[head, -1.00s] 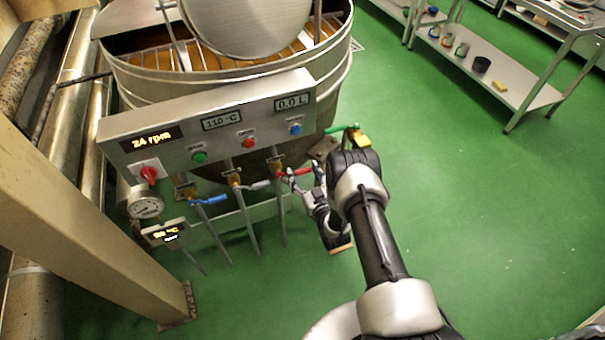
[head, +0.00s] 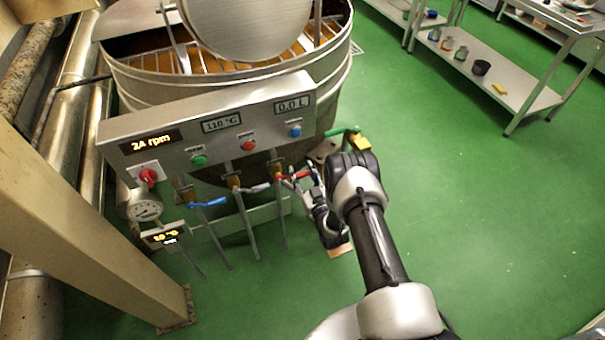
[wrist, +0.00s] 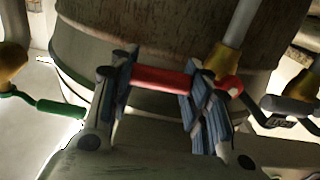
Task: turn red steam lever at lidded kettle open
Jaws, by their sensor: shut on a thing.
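The kettle (head: 335,85) stands at upper left in the head view, with a round metal lid (head: 235,28) over part of its top and orange contents showing beside it. The red steam lever (head: 297,176) sits on a brass valve below the right part of the control panel. My gripper (head: 303,184) reaches it from the right. In the wrist view the red handle (wrist: 160,79) lies crosswise between the two fingertips of my gripper (wrist: 160,92), which is shut on it. The handle's ends pass behind the fingers.
A grey lever (head: 254,188) and a blue lever (head: 209,202) sit left of the red one. A green lever (head: 338,129) is to the right. The control panel (head: 220,150) is just above. Green floor is clear to the right, before a shelf table (head: 520,95).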

